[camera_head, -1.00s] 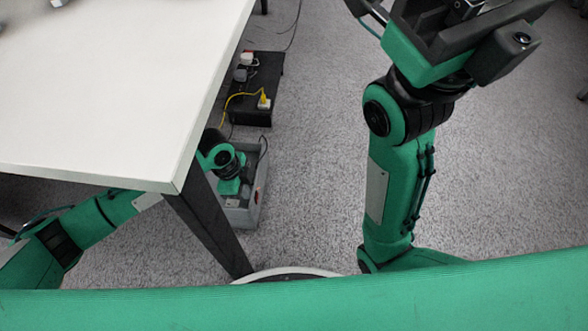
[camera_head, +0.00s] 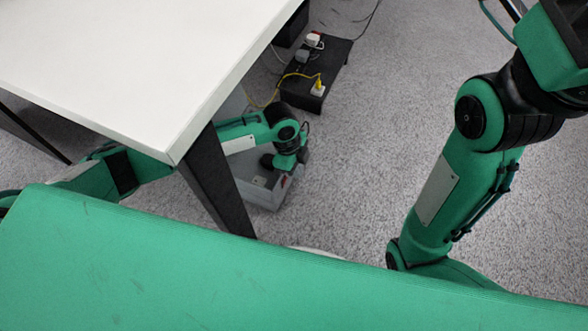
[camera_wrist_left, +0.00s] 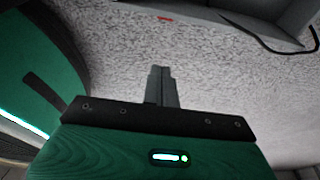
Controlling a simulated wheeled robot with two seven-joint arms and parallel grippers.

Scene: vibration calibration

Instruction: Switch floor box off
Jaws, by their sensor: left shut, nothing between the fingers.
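The grey floor box (camera_head: 262,196) stands on the floor beside the dark table leg, partly covered by my left arm. My left wrist is over its right part in the head view. A grey box wall (camera_wrist_left: 258,12) shows at the upper right of that view, apart from the fingers. A small red mark (camera_wrist_left: 165,18) shows near its top edge. I cannot make out the switch's state. My right gripper is out of the picture.
A white table (camera_head: 120,70) with a dark leg (camera_head: 218,180) stands above and left of my left arm. A black box (camera_head: 328,62) with plugs and a yellow cable (camera_head: 290,76) lies further back. Carpet (camera_head: 370,150) is clear in the middle.

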